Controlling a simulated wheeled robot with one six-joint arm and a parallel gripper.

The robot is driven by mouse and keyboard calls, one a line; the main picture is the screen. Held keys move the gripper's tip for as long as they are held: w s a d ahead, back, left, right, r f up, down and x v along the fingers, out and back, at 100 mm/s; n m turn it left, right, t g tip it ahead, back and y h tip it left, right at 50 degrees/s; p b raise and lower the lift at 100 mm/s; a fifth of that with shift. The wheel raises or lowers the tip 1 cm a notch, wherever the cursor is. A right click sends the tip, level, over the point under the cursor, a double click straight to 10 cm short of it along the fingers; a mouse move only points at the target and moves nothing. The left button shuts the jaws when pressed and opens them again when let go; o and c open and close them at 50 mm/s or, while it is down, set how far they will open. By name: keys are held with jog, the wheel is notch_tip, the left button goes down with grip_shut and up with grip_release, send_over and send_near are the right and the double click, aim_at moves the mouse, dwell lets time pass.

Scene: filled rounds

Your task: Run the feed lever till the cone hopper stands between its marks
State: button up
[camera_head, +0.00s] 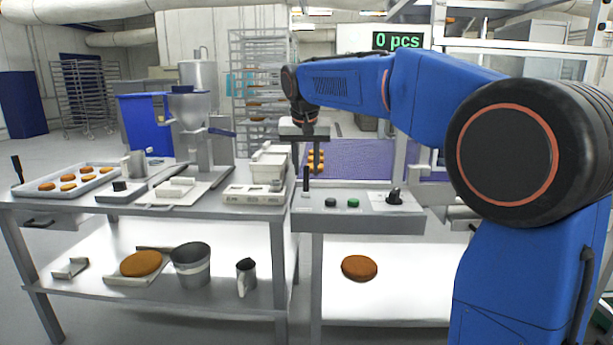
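The cone hopper (188,108) is a grey steel funnel on an upright filling machine on the left table. Its level marks and fill level are too small to make out. A black upright lever (306,180) stands at the left end of the grey control panel (375,206); it looks like the feed lever, but no label is readable. A blue-handled arm (221,132) also sticks out beside the hopper. My gripper (309,160) points down just above and behind the black lever, seemingly with its fingers apart and nothing between them. Whether it touches the lever cannot be told.
The panel also carries a green button (353,202) and a black knob (394,196). A purple conveyor (360,158) with orange-brown rounds lies behind. A tray (98,178) of rounds and a scale (255,194) stand on the left table. A display (397,40) reads "0 pcs".

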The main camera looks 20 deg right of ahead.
aim_at(306, 171)
jog(key=shift+x, duration=1.8)
jog(key=shift+c, duration=0.4)
grip_shut()
